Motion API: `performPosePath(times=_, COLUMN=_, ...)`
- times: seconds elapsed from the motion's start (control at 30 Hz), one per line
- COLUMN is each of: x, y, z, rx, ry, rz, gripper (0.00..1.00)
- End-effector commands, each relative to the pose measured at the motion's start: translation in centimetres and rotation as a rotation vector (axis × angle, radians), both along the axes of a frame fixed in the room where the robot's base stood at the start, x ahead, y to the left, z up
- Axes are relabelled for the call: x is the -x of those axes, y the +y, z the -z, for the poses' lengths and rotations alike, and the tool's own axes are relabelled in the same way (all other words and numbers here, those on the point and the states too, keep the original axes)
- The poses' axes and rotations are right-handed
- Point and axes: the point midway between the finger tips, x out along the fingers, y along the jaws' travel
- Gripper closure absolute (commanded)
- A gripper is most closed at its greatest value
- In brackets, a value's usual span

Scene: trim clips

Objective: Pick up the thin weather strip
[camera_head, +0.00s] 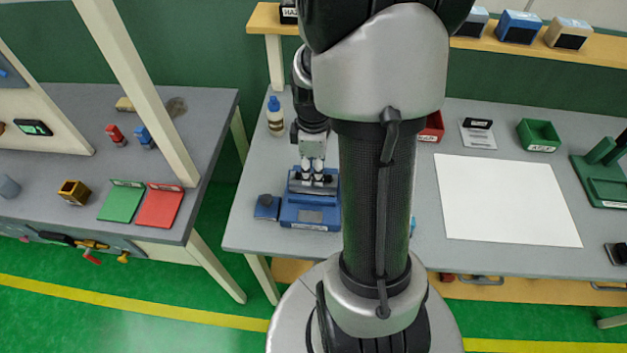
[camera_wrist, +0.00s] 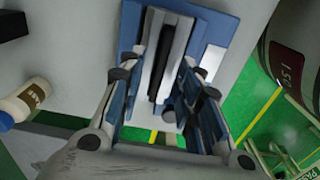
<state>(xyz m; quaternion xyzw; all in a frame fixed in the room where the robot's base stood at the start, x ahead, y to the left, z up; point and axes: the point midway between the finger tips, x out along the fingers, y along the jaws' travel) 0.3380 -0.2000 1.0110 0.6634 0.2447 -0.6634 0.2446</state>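In the wrist view a blue fixture (camera_wrist: 215,32) holds upright grey plates with a narrow dark strip (camera_wrist: 163,62) between them, which looks like the thin weather strip. My gripper (camera_wrist: 160,78) is open, with one finger to each side of the plates and strip. A gap shows between the fingers and the strip. In the head view my gripper (camera_head: 313,177) points down at the top of the blue fixture (camera_head: 308,215) on the grey bench. The strip cannot be made out there, and my arm covers the area right of the fixture.
A small blue block (camera_head: 266,207) sits left of the fixture. A white bottle with a blue cap (camera_head: 275,118) stands behind it. A white sheet (camera_head: 505,200), a green bin (camera_head: 538,135) and a green stand (camera_head: 602,180) are on the right. A side table (camera_head: 60,165) is at left.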

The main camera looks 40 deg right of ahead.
Motion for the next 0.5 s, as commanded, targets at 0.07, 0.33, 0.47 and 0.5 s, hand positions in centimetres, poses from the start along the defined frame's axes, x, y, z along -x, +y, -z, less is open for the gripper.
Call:
performPosePath(times=0.07, x=0.01, y=0.02, z=1.26, rx=-0.001, ry=0.001, rz=-0.001, gripper=0.68)
performPosePath(times=0.33, x=-0.02, y=0.01, z=1.31, rx=0.002, ry=-0.001, rz=-0.001, gripper=0.7)
performPosePath(times=0.47, x=-0.03, y=0.0, z=1.3, rx=0.002, ry=-0.001, rz=-0.001, gripper=0.79)
performPosePath(times=0.5, x=-0.03, y=0.0, z=1.3, rx=0.002, ry=-0.001, rz=-0.001, gripper=0.82)
